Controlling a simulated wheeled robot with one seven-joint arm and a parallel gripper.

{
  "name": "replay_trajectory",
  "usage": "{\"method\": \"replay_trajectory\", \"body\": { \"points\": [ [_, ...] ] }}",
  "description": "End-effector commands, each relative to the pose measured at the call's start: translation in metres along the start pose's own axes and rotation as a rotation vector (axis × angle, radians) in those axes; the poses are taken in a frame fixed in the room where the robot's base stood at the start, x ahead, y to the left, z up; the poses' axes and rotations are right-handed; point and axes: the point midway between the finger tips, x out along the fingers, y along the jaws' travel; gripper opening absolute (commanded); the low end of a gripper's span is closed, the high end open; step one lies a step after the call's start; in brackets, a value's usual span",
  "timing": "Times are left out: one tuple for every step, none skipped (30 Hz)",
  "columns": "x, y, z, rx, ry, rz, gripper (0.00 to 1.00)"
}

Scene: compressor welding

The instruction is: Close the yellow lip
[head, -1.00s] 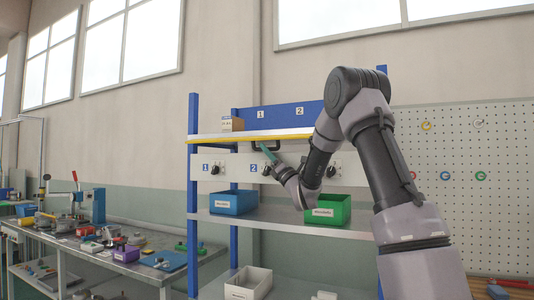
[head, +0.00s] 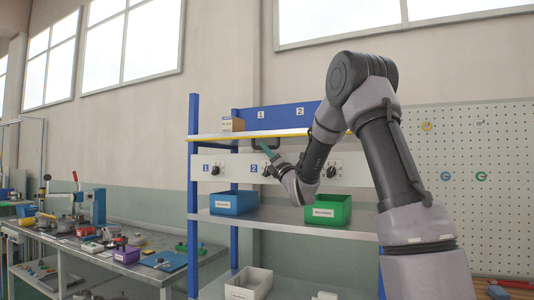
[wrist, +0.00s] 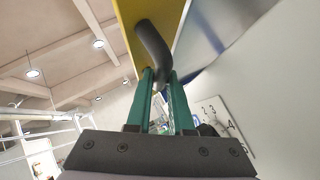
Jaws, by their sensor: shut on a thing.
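In the head view my gripper (head: 264,148) reaches up to the lip from below, and my arm hides the lip's right part.
A cardboard box (head: 233,125) stands on the top shelf. Below are a panel with knobs (head: 215,171), a blue bin (head: 233,203) and a green bin (head: 327,210). A cluttered workbench (head: 100,255) stands at left, and a pegboard (head: 470,150) at right.

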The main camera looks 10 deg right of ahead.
Motion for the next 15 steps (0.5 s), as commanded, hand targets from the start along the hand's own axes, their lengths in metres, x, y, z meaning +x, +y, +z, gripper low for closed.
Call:
{"method": "replay_trajectory", "body": {
  "points": [
    [0.001, 0.006, 0.000, 0.028, 0.002, -0.023, 0.00],
    [0.001, 0.008, 0.001, 0.046, 0.002, -0.041, 0.00],
    [0.002, 0.011, 0.001, 0.071, 0.003, -0.066, 0.00],
    [0.002, 0.013, 0.002, 0.091, 0.003, -0.086, 0.00],
    [0.003, 0.015, 0.003, 0.110, 0.003, -0.106, 0.00],
    [0.003, 0.018, 0.003, 0.137, 0.003, -0.133, 0.00],
    [0.004, 0.020, 0.004, 0.158, 0.003, -0.153, 0.00],
    [0.005, 0.021, 0.004, 0.178, 0.003, -0.173, 0.00],
    [0.006, 0.024, 0.006, 0.204, 0.003, -0.199, 0.00],
    [0.006, 0.025, 0.006, 0.225, 0.003, -0.221, 0.00],
    [0.007, 0.028, 0.007, 0.245, 0.003, -0.240, 0.00],
    [0.008, 0.030, 0.008, 0.272, 0.004, -0.267, 0.00],
    [0.009, 0.031, 0.009, 0.292, 0.003, -0.287, 0.00],
    [0.010, 0.033, 0.011, 0.312, 0.003, -0.307, 0.00],
    [0.011, 0.035, 0.012, 0.339, 0.003, -0.334, 0.00]
  ]
}}
